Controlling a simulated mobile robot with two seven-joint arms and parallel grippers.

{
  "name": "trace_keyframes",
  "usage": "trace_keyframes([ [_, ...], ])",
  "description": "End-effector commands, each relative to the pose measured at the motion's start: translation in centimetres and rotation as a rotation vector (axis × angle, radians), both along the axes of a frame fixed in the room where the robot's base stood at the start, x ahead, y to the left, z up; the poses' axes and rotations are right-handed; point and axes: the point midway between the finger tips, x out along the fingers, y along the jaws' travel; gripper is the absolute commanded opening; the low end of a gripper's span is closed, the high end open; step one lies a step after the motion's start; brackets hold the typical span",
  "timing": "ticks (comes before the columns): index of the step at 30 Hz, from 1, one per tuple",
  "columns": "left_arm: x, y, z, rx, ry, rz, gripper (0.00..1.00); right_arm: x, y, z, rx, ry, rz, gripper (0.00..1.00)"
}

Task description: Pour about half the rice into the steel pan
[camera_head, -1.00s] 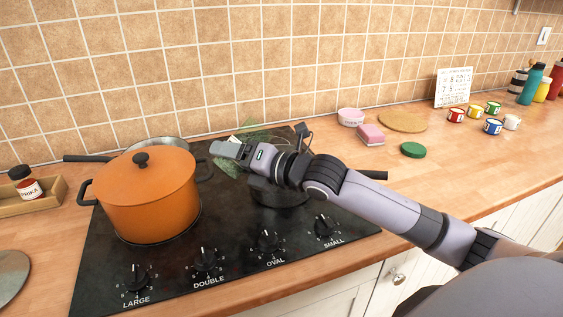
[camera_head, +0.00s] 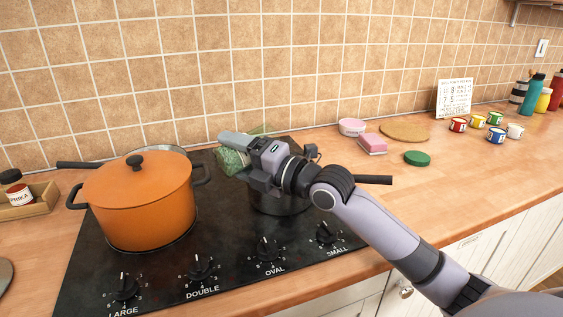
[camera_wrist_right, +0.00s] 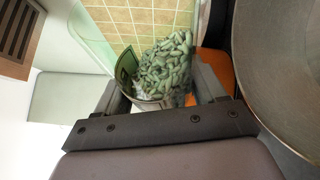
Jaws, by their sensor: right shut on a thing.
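My right gripper (camera_head: 240,150) is shut on a see-through green container of rice, held tilted above the hob. The rice (camera_wrist_right: 165,70) looks green and is heaped inside the container beyond the fingers in the right wrist view. In the head view, the container (camera_head: 232,162) is partly hidden by the gripper. A pan (camera_head: 280,203) stands under my right arm, its handle to the right; its inside is hidden in the head view. In the wrist view, a large grey metal pan (camera_wrist_right: 290,70) fills the right side. No falling grains are clear. My left gripper is not in view.
A lidded orange pot (camera_head: 145,205) stands on the hob at the left, close to the container. Another pan (camera_head: 75,165) is mostly hidden behind it. A pink sponge (camera_head: 372,144) and a green lid (camera_head: 417,158) lie on the counter at the right.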

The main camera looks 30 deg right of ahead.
Motion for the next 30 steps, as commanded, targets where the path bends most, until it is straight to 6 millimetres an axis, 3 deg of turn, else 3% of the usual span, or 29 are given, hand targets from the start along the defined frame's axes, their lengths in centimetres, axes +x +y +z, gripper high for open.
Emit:
trace_keyframes([
  [30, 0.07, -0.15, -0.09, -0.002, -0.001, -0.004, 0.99, 0.03, -0.62, 0.71, 0.111, -0.001, -0.001, 0.26],
])
